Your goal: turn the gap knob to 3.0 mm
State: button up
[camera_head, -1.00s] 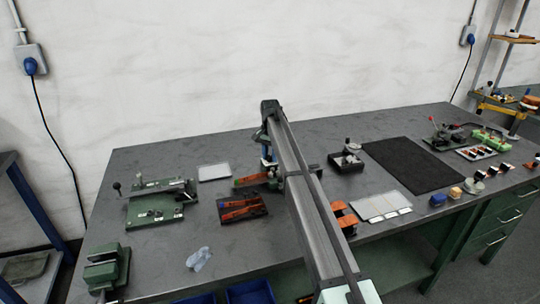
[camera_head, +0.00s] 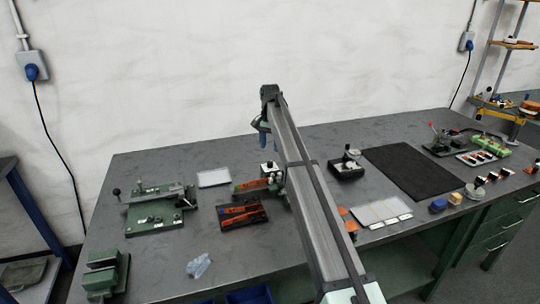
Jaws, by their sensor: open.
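My gripper (camera_head: 262,141) shows blue parts at the far end of my arm, above a small device with a pale top (camera_head: 269,167). It looks apart from that device and holds nothing I can make out; the fingers are small and partly hidden by the arm. A copper-coloured strip (camera_head: 251,185) lies at the device's left side. My arm covers the device's right side. I cannot pick out the gap knob or read any scale. A green machine (camera_head: 155,217) with a black-knobbed lever stands at the left.
A pale plate (camera_head: 214,178) is behind left. A dark box with a knob-like top (camera_head: 347,165) and a black mat (camera_head: 411,171) are to the right. A green vise (camera_head: 104,276) is at the front left.

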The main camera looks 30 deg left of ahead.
notch_tip(320, 180, up, 6)
jog(key=shift+f, duration=0.1)
dwell(0.6)
